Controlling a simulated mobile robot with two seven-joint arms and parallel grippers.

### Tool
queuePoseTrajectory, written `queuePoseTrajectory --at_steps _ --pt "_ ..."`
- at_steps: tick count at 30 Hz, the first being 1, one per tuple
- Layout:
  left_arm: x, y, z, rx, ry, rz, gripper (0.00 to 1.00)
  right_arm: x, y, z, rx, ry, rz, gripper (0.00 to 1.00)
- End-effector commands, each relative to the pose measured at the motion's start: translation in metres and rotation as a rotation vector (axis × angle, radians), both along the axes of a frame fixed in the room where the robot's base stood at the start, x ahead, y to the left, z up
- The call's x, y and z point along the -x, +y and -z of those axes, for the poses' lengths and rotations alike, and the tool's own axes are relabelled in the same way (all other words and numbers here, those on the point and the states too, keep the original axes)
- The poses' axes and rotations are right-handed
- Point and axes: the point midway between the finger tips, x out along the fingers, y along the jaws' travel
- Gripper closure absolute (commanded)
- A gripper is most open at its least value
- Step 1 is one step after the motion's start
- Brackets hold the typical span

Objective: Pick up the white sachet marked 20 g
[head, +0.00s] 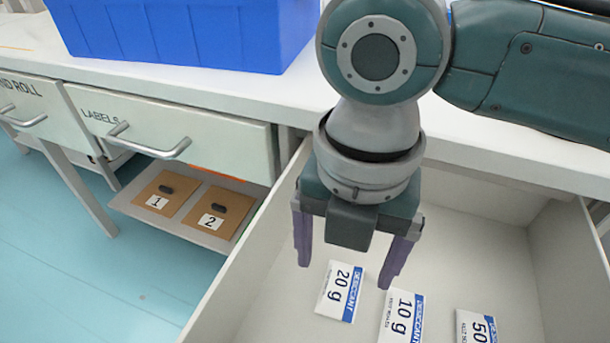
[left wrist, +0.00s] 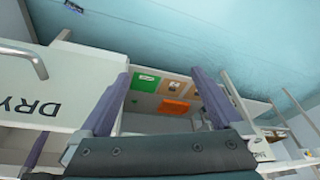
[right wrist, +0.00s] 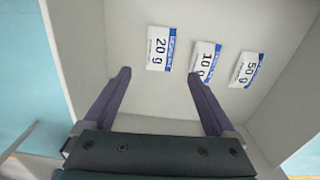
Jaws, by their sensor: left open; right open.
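The white sachet marked 20 g (head: 339,291) lies flat on the floor of the open drawer (head: 480,235), with a blue band along one edge. It also shows in the right wrist view (right wrist: 160,48), ahead of the fingers and to the left of centre. My right gripper (head: 343,270) is open and empty, pointing down above the drawer, apart from the sachet. In the right wrist view the right gripper (right wrist: 158,74) has its fingers spread wide. My left gripper (left wrist: 160,74) is open and empty in the left wrist view, away from the sachets; the head view does not show it.
A 10 g sachet (head: 402,318) and a 50 g sachet (head: 475,327) lie to the right in the same drawer. The drawer's left wall (head: 250,255) rises beside them. A blue crate (head: 185,30) stands on the counter. Shut drawers and a low shelf (head: 150,212) are at left.

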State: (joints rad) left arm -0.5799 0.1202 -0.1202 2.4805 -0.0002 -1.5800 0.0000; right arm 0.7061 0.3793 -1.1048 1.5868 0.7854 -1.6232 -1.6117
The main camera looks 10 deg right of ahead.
Motion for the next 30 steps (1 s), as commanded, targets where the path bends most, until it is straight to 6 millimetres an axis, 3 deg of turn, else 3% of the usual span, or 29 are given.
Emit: queuePoseTrajectory --at_steps 1,7,14,21,30 --pt "0.0 0.0 0.007 0.0 0.0 0.0 0.0 0.001 0.0 0.011 0.001 0.002 0.001 0.09" --pt "0.0 0.0 0.014 0.0 0.0 0.0 0.0 0.002 0.001 0.029 0.0 0.001 0.001 0.09" --pt "0.0 0.0 0.032 0.0 0.0 0.0 0.0 0.004 0.001 0.065 0.0 0.001 0.001 0.09" --pt "0.0 0.0 0.031 0.0 0.0 0.0 0.0 0.003 0.001 0.067 0.0 -0.001 0.0 0.09" --pt "0.0 0.0 0.032 0.0 0.0 0.0 0.0 0.003 0.001 0.067 0.0 -0.001 0.001 0.41"
